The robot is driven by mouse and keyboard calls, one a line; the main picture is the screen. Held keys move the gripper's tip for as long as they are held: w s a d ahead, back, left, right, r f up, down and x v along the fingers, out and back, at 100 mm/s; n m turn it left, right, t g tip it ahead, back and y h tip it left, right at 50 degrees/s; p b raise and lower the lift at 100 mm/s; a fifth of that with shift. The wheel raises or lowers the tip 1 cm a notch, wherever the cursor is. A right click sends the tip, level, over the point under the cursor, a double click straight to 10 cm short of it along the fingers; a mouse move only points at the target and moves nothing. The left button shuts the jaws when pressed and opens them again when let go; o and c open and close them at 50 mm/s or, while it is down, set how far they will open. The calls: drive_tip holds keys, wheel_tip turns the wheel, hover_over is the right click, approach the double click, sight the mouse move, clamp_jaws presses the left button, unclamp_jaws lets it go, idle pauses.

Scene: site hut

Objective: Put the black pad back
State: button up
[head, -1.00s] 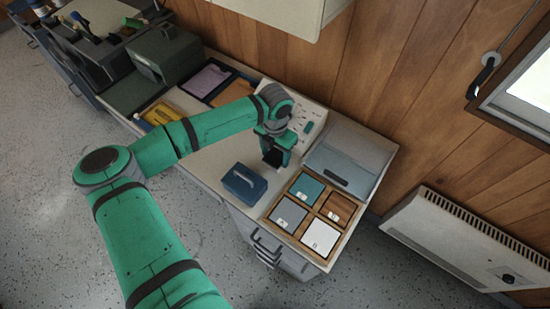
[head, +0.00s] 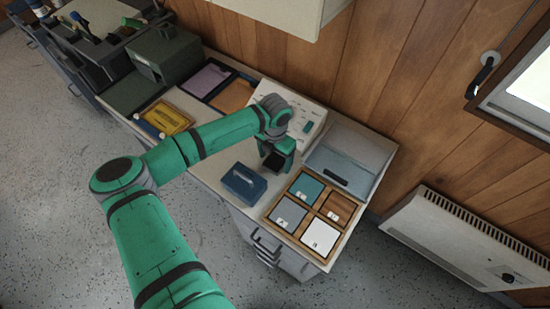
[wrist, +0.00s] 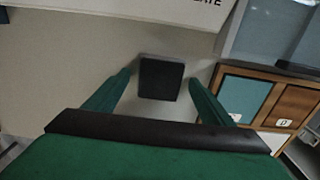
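The black pad (head: 273,161) is a small dark block on the pale counter; in the wrist view the black pad (wrist: 161,78) lies between my two fingertips. My gripper (head: 277,155) is open over it, with a narrow gap seen on each side of the pad. The wooden tray (head: 296,238) to the right has four compartments. Teal, grey and white pads fill three; the compartment at the back right (head: 335,207) shows bare wood and a small label. In the wrist view the tray's teal pad (wrist: 243,98) and bare compartment (wrist: 297,102) show at right.
A grey-blue case (head: 350,157) stands behind the tray. A white lettered panel (head: 305,124) stands behind my gripper. Other trays lie farther left.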

sight(275, 161)
wheel_tip(275, 161, up, 12)
drive_tip(key=shift+r, duration=0.2)
idle(0.5)
idle(0.4)
